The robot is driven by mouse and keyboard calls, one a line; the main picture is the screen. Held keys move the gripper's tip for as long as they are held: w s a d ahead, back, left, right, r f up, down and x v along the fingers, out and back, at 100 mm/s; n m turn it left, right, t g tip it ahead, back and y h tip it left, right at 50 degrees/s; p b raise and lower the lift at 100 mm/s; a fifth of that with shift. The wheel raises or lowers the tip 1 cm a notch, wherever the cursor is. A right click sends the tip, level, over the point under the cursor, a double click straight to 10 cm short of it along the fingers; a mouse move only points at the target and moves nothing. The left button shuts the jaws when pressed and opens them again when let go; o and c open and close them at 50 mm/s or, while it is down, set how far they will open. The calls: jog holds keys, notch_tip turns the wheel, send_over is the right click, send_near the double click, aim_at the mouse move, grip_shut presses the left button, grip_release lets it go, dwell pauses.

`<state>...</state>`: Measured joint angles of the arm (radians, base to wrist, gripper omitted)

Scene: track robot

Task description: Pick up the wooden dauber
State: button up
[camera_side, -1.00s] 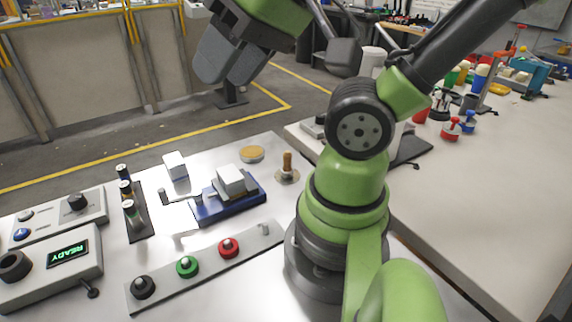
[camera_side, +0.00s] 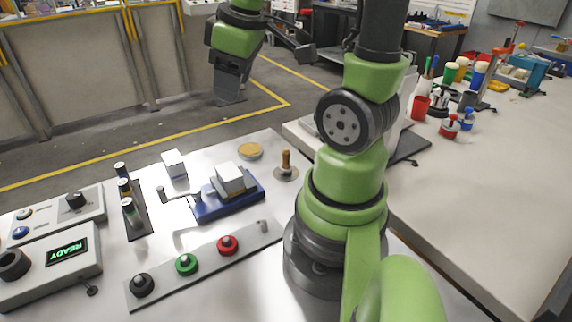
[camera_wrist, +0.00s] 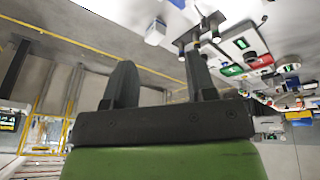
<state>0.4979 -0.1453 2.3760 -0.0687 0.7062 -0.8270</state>
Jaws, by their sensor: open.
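The wooden dauber (camera_side: 286,160) stands upright on a small round metal base on the grey table, just left of my arm's base in the side view. I cannot make it out in the wrist view. My gripper (camera_side: 231,97) is high above the table's far side, up and left of the dauber in the side view, and well apart from it. In the wrist view, my gripper (camera_wrist: 160,78) has its two dark fingers spread with nothing between them.
A tan round disc (camera_side: 250,151) lies left of the dauber. A blue fixture (camera_side: 228,198) holds a whitish block. A white block (camera_side: 174,164), a black strip with several cylinders (camera_side: 133,210), a button panel (camera_side: 205,262) and control boxes (camera_side: 52,262) stand further left and nearer.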

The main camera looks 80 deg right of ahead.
jog(key=s+d+f+n+g, duration=0.2)
jog(key=d+f, duration=0.4)
jog(key=d, duration=0.1)
jog(key=n+g+y, duration=0.1)
jog(key=n, duration=0.2)
send_over(285, 149)
notch_tip(285, 149, down, 9)
jog(key=shift+w+a+r, duration=0.1)
jog(key=shift+a+r, duration=0.05)
jog(key=shift+r, duration=0.05)
jog(key=shift+f, duration=3.15)
jog(key=shift+c, duration=0.2)
grip_shut()
